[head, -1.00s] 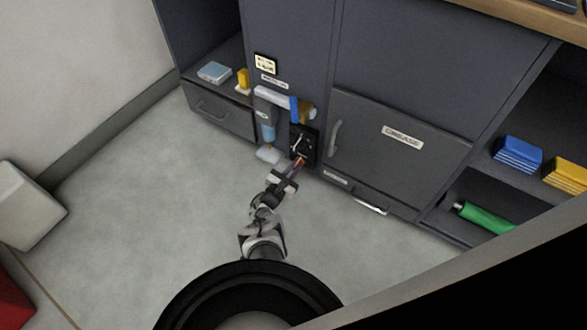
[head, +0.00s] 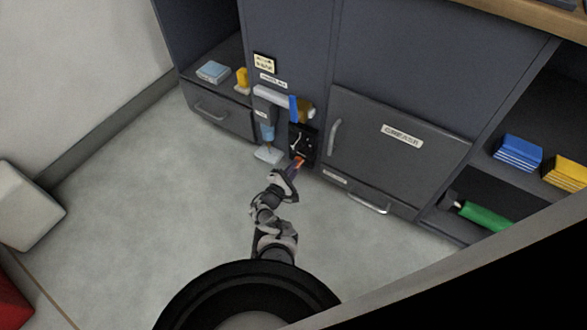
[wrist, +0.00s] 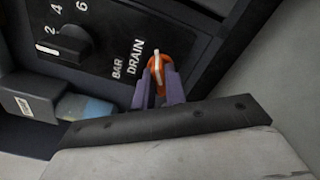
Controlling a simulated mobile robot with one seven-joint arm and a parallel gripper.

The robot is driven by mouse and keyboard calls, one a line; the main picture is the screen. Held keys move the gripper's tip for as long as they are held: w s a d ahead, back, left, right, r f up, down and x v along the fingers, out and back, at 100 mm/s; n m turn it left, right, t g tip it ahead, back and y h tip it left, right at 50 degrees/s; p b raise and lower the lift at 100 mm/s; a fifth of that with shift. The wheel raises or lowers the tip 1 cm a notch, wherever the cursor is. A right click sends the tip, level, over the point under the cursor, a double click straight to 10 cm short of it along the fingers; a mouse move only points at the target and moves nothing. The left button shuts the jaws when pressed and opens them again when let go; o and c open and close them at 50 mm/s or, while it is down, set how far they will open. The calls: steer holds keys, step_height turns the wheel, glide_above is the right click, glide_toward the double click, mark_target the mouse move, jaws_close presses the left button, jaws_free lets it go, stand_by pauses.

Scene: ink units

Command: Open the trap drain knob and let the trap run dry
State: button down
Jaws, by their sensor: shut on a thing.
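The orange drain knob (wrist: 157,72), with a white pointer line, sits beside the "DRAIN" lettering on a black panel (head: 303,139). In the wrist view the line runs nearly upright, roughly along the lettering. My gripper (wrist: 159,90) has its purple fingers closed on the knob's sides. In the head view my gripper (head: 296,167) reaches the panel's lower edge, where a bit of orange shows. The trap's pale blue bowl (head: 267,132) hangs left of the panel; it also shows in the wrist view (wrist: 85,108). Its liquid level cannot be told.
A black dial (wrist: 65,43) marked 2, 4, 6 is near the knob. A pale dish (head: 268,154) lies below the bowl. The "GREASE" door (head: 400,165) with its handle is to the right. The floor (head: 150,190) left of my arm is clear.

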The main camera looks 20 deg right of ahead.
steer(key=shift+m, duration=0.5)
steer(key=c, duration=1.4)
jaws_free()
steer(key=shift+c, duration=0.2)
steer(key=shift+a, duration=0.1)
